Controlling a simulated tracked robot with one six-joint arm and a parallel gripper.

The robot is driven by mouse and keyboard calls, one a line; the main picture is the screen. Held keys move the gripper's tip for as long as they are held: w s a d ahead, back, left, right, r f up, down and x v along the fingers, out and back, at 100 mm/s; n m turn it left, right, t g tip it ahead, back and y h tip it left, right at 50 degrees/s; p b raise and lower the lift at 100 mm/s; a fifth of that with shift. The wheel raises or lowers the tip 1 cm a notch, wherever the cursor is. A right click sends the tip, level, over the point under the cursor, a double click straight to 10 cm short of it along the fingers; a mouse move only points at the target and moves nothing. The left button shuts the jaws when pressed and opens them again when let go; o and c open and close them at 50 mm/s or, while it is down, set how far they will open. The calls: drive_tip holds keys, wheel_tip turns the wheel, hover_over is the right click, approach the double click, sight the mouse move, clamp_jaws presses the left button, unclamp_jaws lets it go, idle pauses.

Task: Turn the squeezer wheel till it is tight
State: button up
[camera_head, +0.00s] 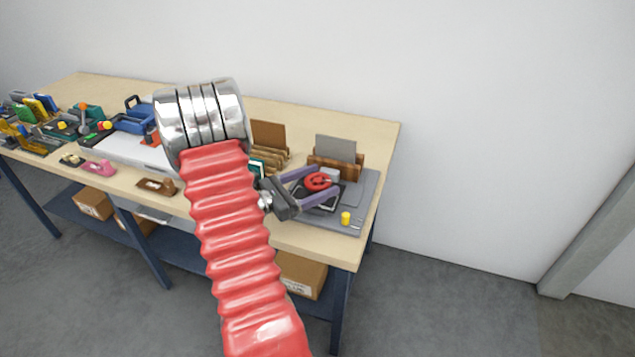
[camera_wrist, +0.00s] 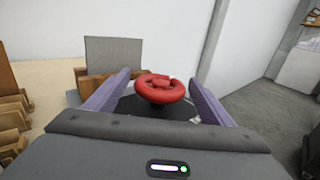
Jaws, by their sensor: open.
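The red squeezer wheel (camera_head: 318,181) sits on a dark base on a grey board (camera_head: 350,213) at the right end of the workbench. In the wrist view the wheel (camera_wrist: 159,88) lies between the two purple fingers of my gripper (camera_wrist: 155,85). My gripper (camera_head: 310,184) is open, with one finger on each side of the wheel. A gap shows between the wheel and the right finger; on the left I cannot tell if they touch. The lower part of the squeezer is hidden behind my gripper's body in the wrist view.
A grey sheet in a wooden holder (camera_head: 337,165) stands just behind the wheel. Wooden racks (camera_wrist: 12,118) stand to the left. Tools crowd the left of the workbench (camera_head: 330,246); a white wall is behind.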

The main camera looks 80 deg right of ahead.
drive_tip(key=shift+c, duration=0.5)
drive_tip(key=c, duration=0.9)
drive_tip(key=shift+d, duration=0.1)
drive_tip(key=shift+c, duration=0.2)
idle(0.3)
drive_tip(key=o, duration=1)
drive_tip(key=shift+o, duration=0.2)
drive_tip(key=v, duration=1.4)
